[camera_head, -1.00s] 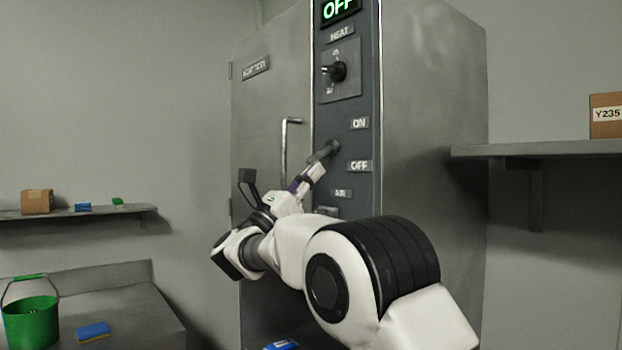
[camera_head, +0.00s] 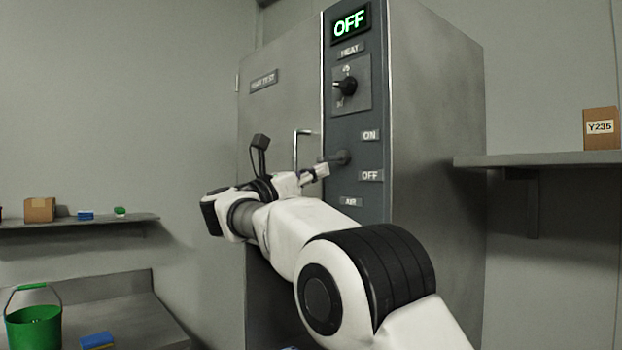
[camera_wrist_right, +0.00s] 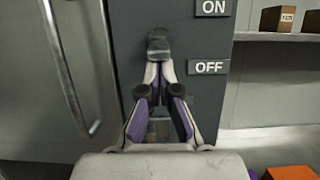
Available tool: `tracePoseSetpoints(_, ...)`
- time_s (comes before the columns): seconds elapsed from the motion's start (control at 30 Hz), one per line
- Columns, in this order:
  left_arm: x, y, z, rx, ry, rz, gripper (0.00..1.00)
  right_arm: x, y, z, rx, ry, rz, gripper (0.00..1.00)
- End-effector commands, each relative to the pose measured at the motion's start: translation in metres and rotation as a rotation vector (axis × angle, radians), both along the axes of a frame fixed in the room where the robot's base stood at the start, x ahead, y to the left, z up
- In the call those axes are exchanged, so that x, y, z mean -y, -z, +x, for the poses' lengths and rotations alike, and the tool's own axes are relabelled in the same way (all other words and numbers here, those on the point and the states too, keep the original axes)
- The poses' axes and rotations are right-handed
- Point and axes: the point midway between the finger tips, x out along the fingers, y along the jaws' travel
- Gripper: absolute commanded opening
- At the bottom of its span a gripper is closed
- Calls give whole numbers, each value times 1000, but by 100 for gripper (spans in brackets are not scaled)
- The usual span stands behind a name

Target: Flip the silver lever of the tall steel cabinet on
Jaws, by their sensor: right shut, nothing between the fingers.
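The tall steel cabinet (camera_head: 432,130) has a dark control panel with a lit display (camera_head: 350,22) reading OFF. The silver lever (camera_head: 338,158) sticks out of the panel between the ON label (camera_head: 370,135) and the OFF label (camera_head: 370,175). My right gripper (camera_head: 324,170) is shut and empty, just under the lever. In the right wrist view the fingertips (camera_wrist_right: 154,72) meet right below the lever's rounded end (camera_wrist_right: 158,44); I cannot tell whether they touch it. My left gripper is out of view.
A black HEAT knob (camera_head: 346,86) sits higher on the panel. A vertical door handle (camera_head: 297,150) is just left of the lever. A shelf (camera_head: 530,159) with a Y235 box (camera_head: 600,128) is at right. A green bucket (camera_head: 34,328) stands at lower left.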

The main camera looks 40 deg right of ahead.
Motion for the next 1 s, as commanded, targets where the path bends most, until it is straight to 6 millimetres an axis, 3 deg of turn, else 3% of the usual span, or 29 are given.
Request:
tracePoseSetpoints(0.1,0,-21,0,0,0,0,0,-1,-18,0,-5,-2,108,0)
tracePoseSetpoints(0.43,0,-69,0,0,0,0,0,-4,-39,0,-30,-2,395,0)
tracePoseSetpoints(0.6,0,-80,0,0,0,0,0,-4,-44,0,-40,0,483,0)
tracePoseSetpoints(1.0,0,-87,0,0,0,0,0,-3,-49,0,-39,0,477,0)
